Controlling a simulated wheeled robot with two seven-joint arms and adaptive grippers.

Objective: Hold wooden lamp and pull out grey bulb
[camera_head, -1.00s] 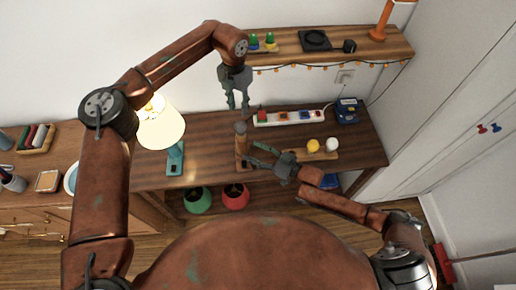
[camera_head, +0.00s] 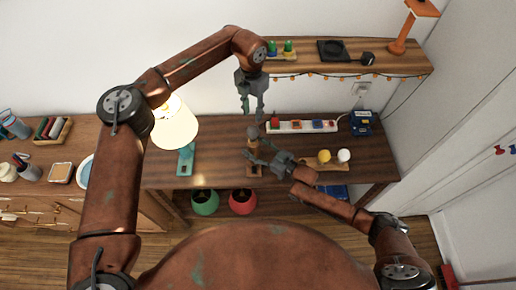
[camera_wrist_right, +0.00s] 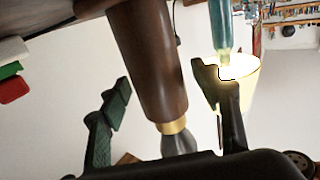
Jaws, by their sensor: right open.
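The wooden lamp (camera_head: 254,146) stands upright on the table with the grey bulb (camera_head: 252,132) at its top. In the right wrist view the brown lamp body (camera_wrist_right: 149,70) appears upside down, with a brass collar and the dark grey bulb (camera_wrist_right: 178,143) below it. My right gripper (camera_head: 257,152) is open at the lamp; its fingers (camera_wrist_right: 162,80) stand on either side of the body, with gaps visible. My left gripper (camera_head: 253,113) is open and empty, pointing down just above the bulb. Contact with the bulb is not visible.
A lit lamp (camera_head: 176,128) on a teal stand is at left. A power strip (camera_head: 300,126) lies behind, and yellow (camera_head: 324,156) and white (camera_head: 344,155) bulbs sit on a board to the right. A shelf (camera_head: 380,64) overhangs the back.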

